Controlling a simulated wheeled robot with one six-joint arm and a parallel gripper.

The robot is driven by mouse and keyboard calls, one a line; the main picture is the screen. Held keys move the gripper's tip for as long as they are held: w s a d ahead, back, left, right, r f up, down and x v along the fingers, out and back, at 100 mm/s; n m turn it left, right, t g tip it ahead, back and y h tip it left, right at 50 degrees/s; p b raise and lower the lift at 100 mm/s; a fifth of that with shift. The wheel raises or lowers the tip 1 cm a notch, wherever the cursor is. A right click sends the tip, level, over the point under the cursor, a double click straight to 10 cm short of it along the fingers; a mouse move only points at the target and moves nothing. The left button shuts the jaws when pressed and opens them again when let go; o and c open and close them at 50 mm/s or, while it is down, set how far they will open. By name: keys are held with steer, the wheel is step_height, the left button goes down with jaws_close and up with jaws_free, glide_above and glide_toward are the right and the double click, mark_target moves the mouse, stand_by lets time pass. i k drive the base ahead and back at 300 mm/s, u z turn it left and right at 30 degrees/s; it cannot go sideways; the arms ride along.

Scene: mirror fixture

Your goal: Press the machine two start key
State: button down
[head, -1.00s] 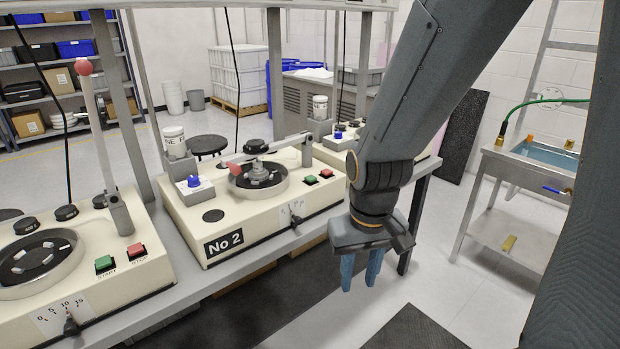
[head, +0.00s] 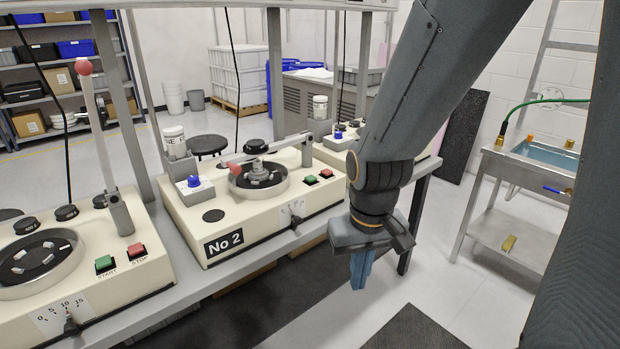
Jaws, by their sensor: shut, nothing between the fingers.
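Machine two (head: 190,246) is a cream bench unit with a black "No 2" label. Its start key (head: 311,180) is the green square key on the right of its top face, just left of a red key (head: 326,174). My gripper (head: 360,286) hangs in front of the bench with its blue fingers pointing down. It is shut and empty. It is to the right of and lower in the picture than the green key, and apart from it. The key is in clear view.
Machine two's lever (head: 262,153) lies low across its round pan. Another machine (head: 110,290) at left has a raised red-knobbed lever (head: 92,110), green START and red STOP keys. A third machine is partly behind my arm. A sink stand (head: 520,200) is at right.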

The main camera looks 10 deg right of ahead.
mark_target(311, 178)
steer(key=u, duration=0.55)
steer(key=k, duration=1.3)
steer(key=z, duration=0.1)
steer(key=i, duration=0.55)
steer(key=z, duration=0.9)
steer(key=i, duration=0.7)
steer(key=u, duration=0.65)
steer(key=i, duration=0.7)
steer(key=u, duration=0.65)
